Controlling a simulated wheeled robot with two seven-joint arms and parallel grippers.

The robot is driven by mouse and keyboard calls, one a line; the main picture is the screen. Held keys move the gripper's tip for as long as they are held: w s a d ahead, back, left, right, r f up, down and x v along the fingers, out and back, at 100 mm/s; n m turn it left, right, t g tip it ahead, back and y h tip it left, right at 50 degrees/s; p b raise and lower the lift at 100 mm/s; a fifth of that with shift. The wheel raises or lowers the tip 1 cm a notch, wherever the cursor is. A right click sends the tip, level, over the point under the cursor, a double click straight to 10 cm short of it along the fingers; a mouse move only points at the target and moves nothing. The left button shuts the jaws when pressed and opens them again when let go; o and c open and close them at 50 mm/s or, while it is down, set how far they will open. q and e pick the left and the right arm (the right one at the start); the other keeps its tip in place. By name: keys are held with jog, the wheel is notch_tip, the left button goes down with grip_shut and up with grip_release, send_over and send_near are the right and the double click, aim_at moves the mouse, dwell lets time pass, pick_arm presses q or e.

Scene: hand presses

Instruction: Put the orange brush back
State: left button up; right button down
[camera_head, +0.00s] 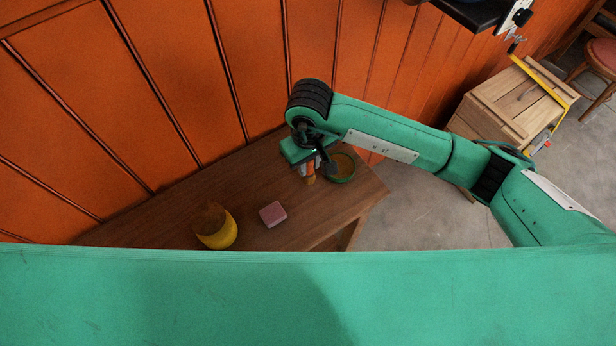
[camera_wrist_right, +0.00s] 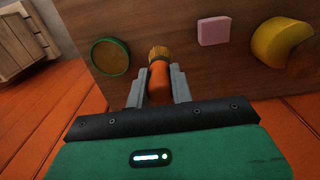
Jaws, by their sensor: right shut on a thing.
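The orange brush (camera_wrist_right: 158,80) is between the fingers of my right gripper (camera_wrist_right: 158,86), which is shut on its orange handle. Its tan bristles point away from the gripper, toward the table. In the head view my right gripper (camera_head: 308,170) is low over the table's right part, beside a round green container (camera_head: 351,172) with a brown-yellow inside. The container also shows in the right wrist view (camera_wrist_right: 110,57), left of the brush and apart from it. Whether the bristles touch the table cannot be told. My left gripper is not in view.
On the wooden table (camera_head: 175,230) stand a yellow rounded object (camera_head: 222,238) with a brown top and a pink block (camera_head: 272,214). An orange panelled wall (camera_head: 190,90) runs behind. A wooden crate (camera_head: 510,105) stands on the floor at right.

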aim_at(309, 182)
notch_tip(309, 182, down, 5)
jog(key=shift+s+r+p, duration=0.1)
jog(key=shift+p, duration=0.65)
jog(key=shift+f, duration=0.6)
notch_tip(309, 182, down, 3)
jog(key=shift+r+p, duration=0.1)
jog(key=shift+p, duration=0.65)
jog(key=shift+f, duration=0.45)
jog(key=shift+f, duration=0.1)
jog(key=c, duration=1.2)
grip_release()
